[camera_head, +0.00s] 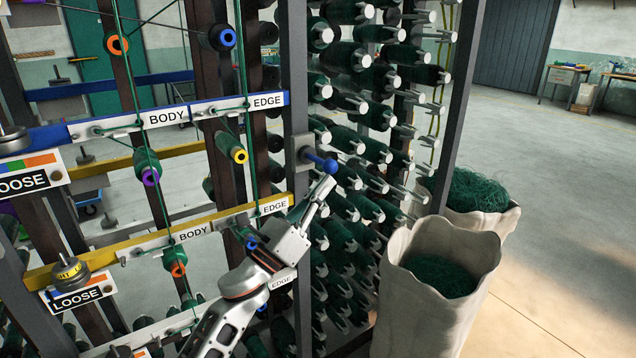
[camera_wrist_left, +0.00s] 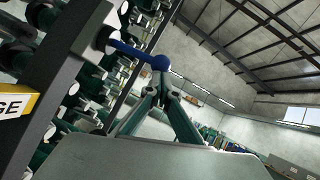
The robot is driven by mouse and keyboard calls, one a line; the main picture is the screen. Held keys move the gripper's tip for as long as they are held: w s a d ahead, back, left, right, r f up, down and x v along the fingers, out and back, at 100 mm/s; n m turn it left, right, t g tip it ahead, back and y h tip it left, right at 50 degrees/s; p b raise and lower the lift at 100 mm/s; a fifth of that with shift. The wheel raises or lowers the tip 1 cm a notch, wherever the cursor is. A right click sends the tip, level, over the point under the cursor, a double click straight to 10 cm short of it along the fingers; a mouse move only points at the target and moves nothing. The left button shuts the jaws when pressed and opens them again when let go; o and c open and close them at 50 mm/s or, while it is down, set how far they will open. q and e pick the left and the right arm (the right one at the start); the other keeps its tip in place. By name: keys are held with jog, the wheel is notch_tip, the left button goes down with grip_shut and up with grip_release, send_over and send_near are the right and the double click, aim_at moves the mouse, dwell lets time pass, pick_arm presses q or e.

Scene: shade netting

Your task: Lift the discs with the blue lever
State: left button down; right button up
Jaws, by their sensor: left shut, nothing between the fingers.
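The blue lever (camera_head: 322,162) sticks out from a grey plate on the dark upright post, its round blue knob pointing right. My left gripper (camera_head: 327,184) is just below the knob, shut and empty. In the left wrist view the blue lever (camera_wrist_left: 138,53) runs from its pivot to the knob, right beyond the fingertips of my left gripper (camera_wrist_left: 163,85); I cannot tell if they touch. Metal discs (camera_head: 70,270) sit on the yellow bar at the lower left, by a LOOSE label. Another disc stack (camera_head: 12,138) sits on the blue bar. My right gripper is not in view.
A blue bar (camera_head: 60,134) and a yellow bar (camera_head: 150,235) cross the rack, with green threads and coloured-core spools. Bobbins fill the creel (camera_head: 365,110) behind the post. Two sacks of green netting (camera_head: 440,300) stand at right. Open floor (camera_head: 560,190) lies beyond.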

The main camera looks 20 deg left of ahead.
aim_at(324, 170)
pick_arm(q)
notch_tip(324, 170, up, 2)
jog(key=shift+s+d+r+n+y+p, duration=0.15)
jog(key=shift+n+y+p, duration=0.15)
jog(key=shift+n+p, duration=0.2)
jog(key=shift+r+n+y+p, duration=0.1)
jog(key=shift+n+y+p, duration=0.25)
jog(key=shift+n, duration=0.25)
jog(key=shift+r, duration=0.3)
jog(key=shift+r+p, duration=0.3)
pick_arm(e)
jog(key=r, duration=0.1)
jog(key=w+r, duration=0.1)
jog(key=r, duration=0.2)
jog(key=shift+w+r, duration=0.25)
jog(key=shift+r, duration=0.15)
pick_arm(q)
jog(key=shift+r, duration=0.15)
pick_arm(e)
jog(key=shift+s+d+f, duration=0.1)
jog(key=shift+f, duration=0.1)
jog(key=shift+f, duration=0.1)
